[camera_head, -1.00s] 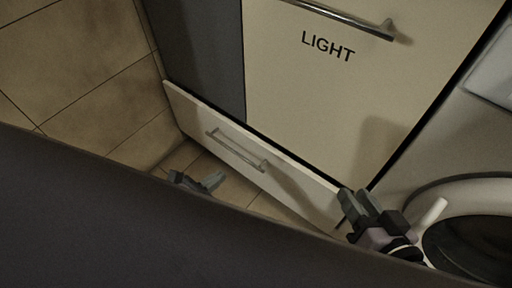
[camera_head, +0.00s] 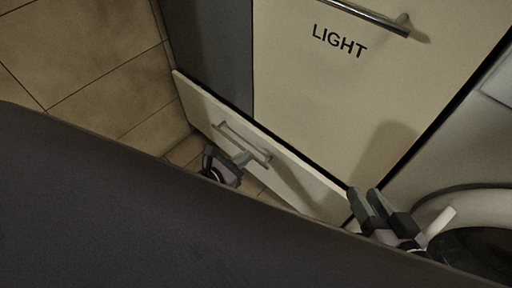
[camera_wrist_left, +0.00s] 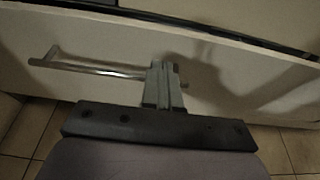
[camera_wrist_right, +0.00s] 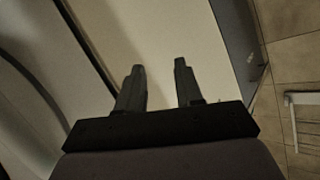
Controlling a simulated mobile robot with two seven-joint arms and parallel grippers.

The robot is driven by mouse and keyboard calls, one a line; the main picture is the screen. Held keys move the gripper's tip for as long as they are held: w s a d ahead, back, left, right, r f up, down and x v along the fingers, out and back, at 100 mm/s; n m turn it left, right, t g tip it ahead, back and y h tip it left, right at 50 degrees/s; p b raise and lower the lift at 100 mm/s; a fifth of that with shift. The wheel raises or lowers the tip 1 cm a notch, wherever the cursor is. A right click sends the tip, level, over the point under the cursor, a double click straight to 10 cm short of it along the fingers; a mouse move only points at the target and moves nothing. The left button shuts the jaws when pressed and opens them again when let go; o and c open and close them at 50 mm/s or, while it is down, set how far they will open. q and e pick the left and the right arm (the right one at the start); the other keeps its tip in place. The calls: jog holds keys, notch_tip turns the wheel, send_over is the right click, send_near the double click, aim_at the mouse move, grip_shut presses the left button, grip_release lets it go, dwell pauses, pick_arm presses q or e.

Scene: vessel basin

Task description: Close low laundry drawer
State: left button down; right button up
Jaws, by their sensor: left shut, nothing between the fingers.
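The low drawer (camera_head: 300,186) has a cream front and a metal bar handle (camera_head: 240,142). Its front stands a little out from the cabinet, with a dark gap along its top edge. In the left wrist view the drawer front (camera_wrist_left: 230,75) and handle (camera_wrist_left: 95,68) are close ahead. My left gripper (camera_head: 245,157) is shut and empty; its fingertips (camera_wrist_left: 163,66) are at the drawer front, by the handle's right end. Whether they touch is unclear. My right gripper (camera_head: 364,190) is open and empty near the drawer's right end; its spread fingers also show in the right wrist view (camera_wrist_right: 159,66).
Above the drawer is a cream panel marked LIGHT (camera_head: 340,42) with a bar handle (camera_head: 372,16), beside a dark grey panel (camera_head: 212,45). A washing machine (camera_head: 450,180) stands at the right. Tiled floor (camera_head: 90,70) lies at the left.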

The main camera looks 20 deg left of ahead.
aim_at(264, 140)
pick_arm(q)
jog(key=x, duration=0.3)
jog(key=shift+w+d+r, duration=0.1)
jog(key=shift+w+r, duration=0.25)
jog(key=shift+w+d, duration=0.25)
jog(key=shift+w, duration=0.35)
pick_arm(e)
jog(key=shift+d, duration=0.2)
jog(key=shift+r, duration=0.1)
pick_arm(q)
jog(key=shift+w+d, duration=0.3)
jog(key=shift+w, duration=0.45)
jog(key=shift+w+d, duration=0.25)
jog(key=shift+w, duration=0.5)
jog(key=shift+w+r, duration=0.15)
jog(key=shift+w, duration=0.1)
pick_arm(e)
jog(key=shift+d+r, duration=0.1)
pick_arm(q)
jog(key=shift+b, duration=0.3)
pick_arm(e)
jog(key=shift+s, duration=0.1)
